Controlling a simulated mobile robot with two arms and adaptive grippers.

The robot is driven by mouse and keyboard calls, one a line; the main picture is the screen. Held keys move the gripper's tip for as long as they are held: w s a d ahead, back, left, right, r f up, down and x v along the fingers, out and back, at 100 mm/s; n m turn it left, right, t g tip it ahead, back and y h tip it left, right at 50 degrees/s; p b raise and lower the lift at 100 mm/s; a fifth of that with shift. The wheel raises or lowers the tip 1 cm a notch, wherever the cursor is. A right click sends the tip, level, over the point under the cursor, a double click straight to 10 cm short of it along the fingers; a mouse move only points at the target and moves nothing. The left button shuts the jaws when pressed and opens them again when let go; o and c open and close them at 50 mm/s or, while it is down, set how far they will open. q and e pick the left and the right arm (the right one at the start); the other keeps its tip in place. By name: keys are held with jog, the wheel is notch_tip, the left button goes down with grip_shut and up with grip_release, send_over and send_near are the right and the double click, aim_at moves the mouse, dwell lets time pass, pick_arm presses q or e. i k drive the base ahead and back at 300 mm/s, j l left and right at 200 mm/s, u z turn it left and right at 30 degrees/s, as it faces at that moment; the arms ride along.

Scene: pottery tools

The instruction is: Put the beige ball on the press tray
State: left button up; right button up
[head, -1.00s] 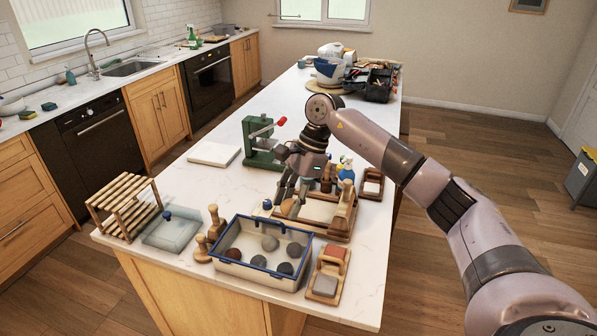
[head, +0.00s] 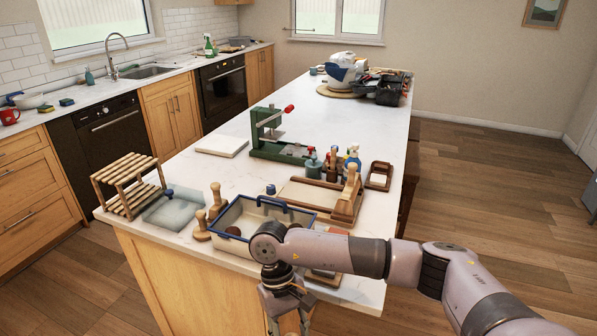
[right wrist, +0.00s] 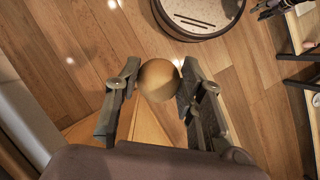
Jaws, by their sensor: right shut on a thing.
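My right gripper (head: 290,316) hangs low in front of the counter's near edge, at the bottom of the head view. In the right wrist view my right gripper (right wrist: 157,84) is shut on the beige ball (right wrist: 157,78), with one finger on each side. The green press (head: 262,135) with a red handle stands farther back on the counter. Its flat green base (head: 290,154) looks empty. My left gripper is not in view.
A blue-rimmed bin (head: 228,217) is partly behind my right arm. Wooden stamps (head: 216,200), a wooden tray (head: 312,194), bottles (head: 352,161) and a slatted rack (head: 127,180) crowd the near counter.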

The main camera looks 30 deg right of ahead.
aim_at(295, 150)
jog(key=k+z, duration=0.2)
jog(key=z, duration=0.3)
jog(key=k+l+z, duration=0.15)
jog(key=z, duration=0.3)
jog(key=i+l+z, duration=0.1)
jog(key=z, duration=0.3)
jog(key=i+l+z, duration=0.15)
jog(key=z, duration=0.3)
jog(key=i+l+z, duration=0.15)
jog(key=z, duration=0.25)
jog(key=i+l+z, duration=0.15)
jog(key=z, duration=0.3)
jog(key=i+u, duration=0.25)
jog(key=i, duration=0.3)
jog(key=i+l+u, duration=0.2)
jog(key=i, duration=0.4)
jog(key=i+u, duration=0.25)
jog(key=i, duration=0.3)
jog(key=i+l+u, duration=0.25)
jog(key=i, duration=0.25)
jog(key=i+l+u, duration=0.25)
jog(key=i, duration=0.3)
jog(key=j+u, duration=0.1)
jog(key=u, duration=2.1)
